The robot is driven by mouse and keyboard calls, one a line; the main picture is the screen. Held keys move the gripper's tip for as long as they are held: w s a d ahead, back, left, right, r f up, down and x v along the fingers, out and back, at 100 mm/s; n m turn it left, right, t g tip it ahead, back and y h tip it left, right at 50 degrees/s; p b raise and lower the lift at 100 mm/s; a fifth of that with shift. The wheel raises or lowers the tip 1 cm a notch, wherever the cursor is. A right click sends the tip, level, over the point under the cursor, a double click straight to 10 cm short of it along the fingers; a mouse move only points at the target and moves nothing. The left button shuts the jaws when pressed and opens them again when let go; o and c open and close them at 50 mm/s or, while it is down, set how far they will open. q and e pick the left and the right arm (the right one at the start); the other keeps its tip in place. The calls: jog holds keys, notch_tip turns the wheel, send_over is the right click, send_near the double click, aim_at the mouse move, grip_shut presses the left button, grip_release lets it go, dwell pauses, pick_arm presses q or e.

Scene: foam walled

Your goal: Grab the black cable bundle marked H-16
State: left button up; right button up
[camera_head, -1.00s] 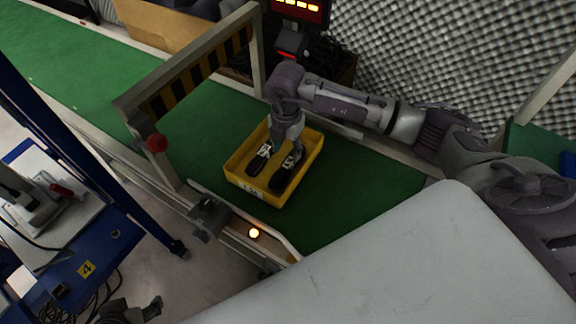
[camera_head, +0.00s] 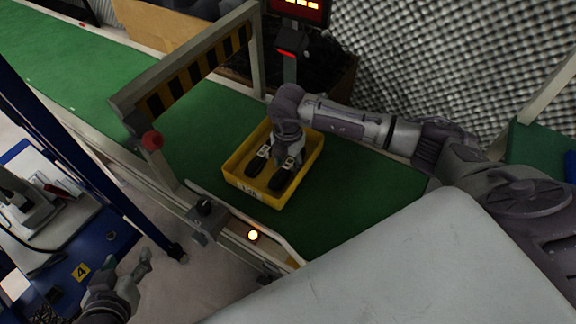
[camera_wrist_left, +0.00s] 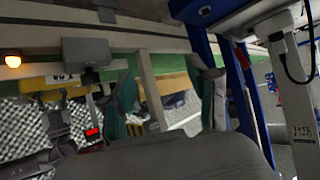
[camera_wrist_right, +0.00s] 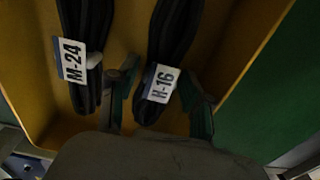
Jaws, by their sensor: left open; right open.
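The black cable bundle marked H-16 (camera_wrist_right: 172,40) lies in a yellow bin (camera_head: 240,184), its white tag readable in the right wrist view. A second black bundle, marked M-24 (camera_wrist_right: 88,30), lies beside it. My right gripper (camera_wrist_right: 160,108) is open, its fingers on either side of the H-16 bundle near its tagged end. In the head view the right gripper (camera_head: 282,158) reaches down into the bin and hides part of the bundles; the tags are unreadable there. My left gripper (camera_head: 142,262) is open and empty, low at the left; it also shows in its wrist view (camera_wrist_left: 168,95).
The bin stands on a green conveyor belt (camera_head: 340,205). A striped black-and-yellow gate (camera_head: 195,75) spans the belt behind it. A red knob (camera_head: 152,141) and a lit orange lamp (camera_head: 253,235) are on the near side. A blue workstation (camera_head: 100,245) stands at the left.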

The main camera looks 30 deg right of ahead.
grip_shut()
jog(key=shift+r, duration=0.1)
